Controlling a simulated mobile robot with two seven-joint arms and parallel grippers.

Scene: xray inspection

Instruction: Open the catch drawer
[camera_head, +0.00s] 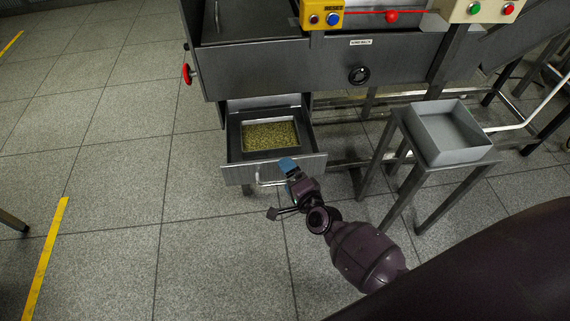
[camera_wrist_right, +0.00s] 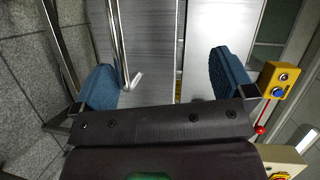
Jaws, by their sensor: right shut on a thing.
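The catch drawer (camera_head: 233,148) stands pulled out below the grey machine, with its front panel well clear of the housing. A tray of yellow-green granules (camera_head: 270,135) shows inside it. A metal bar handle (camera_head: 262,184) is on the drawer front; it also shows in the right wrist view (camera_wrist_right: 117,45). My right gripper (camera_head: 281,189) is at the right part of this handle and shut on it. In the wrist view the blue finger pads look well apart, with the bar close to the left pad. The exact contact is hidden. My left gripper is not in view.
A grey bin (camera_head: 450,135) on a metal stand is right of the drawer. The machine carries a yellow reset box (camera_head: 322,14), a red side knob (camera_head: 187,74) and a black round knob (camera_head: 359,75). The tiled floor (camera_head: 120,200) in front and left is clear.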

